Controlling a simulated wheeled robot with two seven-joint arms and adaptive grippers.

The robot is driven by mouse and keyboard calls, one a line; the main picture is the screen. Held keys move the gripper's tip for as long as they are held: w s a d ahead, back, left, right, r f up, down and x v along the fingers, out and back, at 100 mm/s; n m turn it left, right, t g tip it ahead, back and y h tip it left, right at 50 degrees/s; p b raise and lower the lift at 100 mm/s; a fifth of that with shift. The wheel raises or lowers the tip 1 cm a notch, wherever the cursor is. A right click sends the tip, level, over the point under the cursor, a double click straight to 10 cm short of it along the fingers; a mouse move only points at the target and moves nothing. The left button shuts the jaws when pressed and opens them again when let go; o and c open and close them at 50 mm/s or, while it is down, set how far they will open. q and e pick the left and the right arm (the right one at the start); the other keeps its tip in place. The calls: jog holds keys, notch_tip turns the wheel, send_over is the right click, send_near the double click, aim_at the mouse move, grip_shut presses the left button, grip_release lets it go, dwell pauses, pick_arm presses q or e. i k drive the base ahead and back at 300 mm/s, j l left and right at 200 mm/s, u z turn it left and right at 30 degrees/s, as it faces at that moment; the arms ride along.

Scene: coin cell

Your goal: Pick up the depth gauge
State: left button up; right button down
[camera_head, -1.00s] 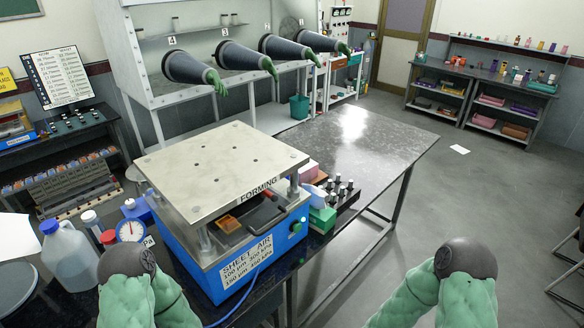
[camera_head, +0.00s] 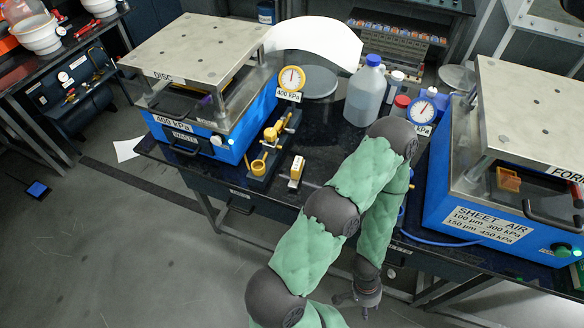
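A small yellow and white device (camera_head: 296,172) stands near the front edge of the black table. Behind it to the left is a dark fixture (camera_head: 288,122) with yellow parts. I cannot tell for sure which of these is the depth gauge. My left arm bends over the table's front edge, and its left gripper (camera_head: 352,303) hangs low in front of the table, apart from both. Its small dark fingers look spread and empty. My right gripper is not in view.
A blue DISC press (camera_head: 212,140) stands left and a blue SHEET AIR press (camera_head: 485,225) right. Dial gauges (camera_head: 291,78) (camera_head: 424,108), a jug (camera_head: 368,95) and small bottles (camera_head: 394,84) stand behind. Some bare black tabletop (camera_head: 325,135) lies between the fixture and my arm.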

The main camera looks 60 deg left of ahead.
aim_at(298, 165)
jog(key=u, duration=2.1)
jog(key=i+j+z, duration=0.1)
jog(key=j, duration=0.45)
jog(key=j+z, duration=0.1)
jog(key=j, duration=0.45)
